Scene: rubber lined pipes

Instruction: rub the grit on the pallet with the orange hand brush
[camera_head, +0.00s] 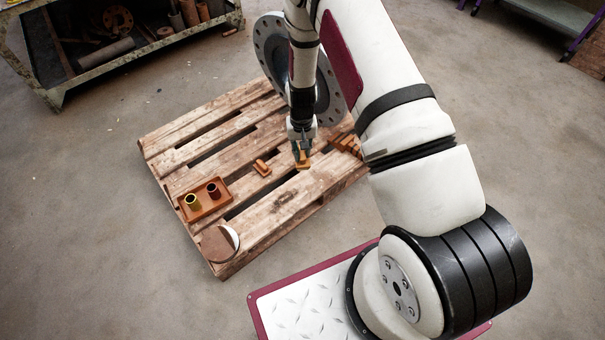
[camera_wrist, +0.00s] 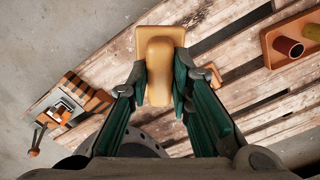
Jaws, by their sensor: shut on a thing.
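The orange hand brush (camera_wrist: 160,48) is between the green fingers of my gripper (camera_wrist: 160,92), its handle gripped and its flat base reaching past the fingertips. In the head view my gripper (camera_head: 301,148) points down over the right-middle of the wooden pallet (camera_head: 285,203), with the brush (camera_head: 303,164) below it, at or just above the boards. I cannot tell whether the brush touches the wood. The brush's underside is hidden. I cannot make out the grit clearly in either view.
On the pallet, a small orange block (camera_head: 261,167) lies left of the brush. A tray (camera_head: 219,207) with two cups is further left, near a round brown-and-white piece (camera_head: 220,243). A clamp-like tool (camera_wrist: 62,108) is on the right in the head view. A large flange (camera_head: 271,43) stands behind.

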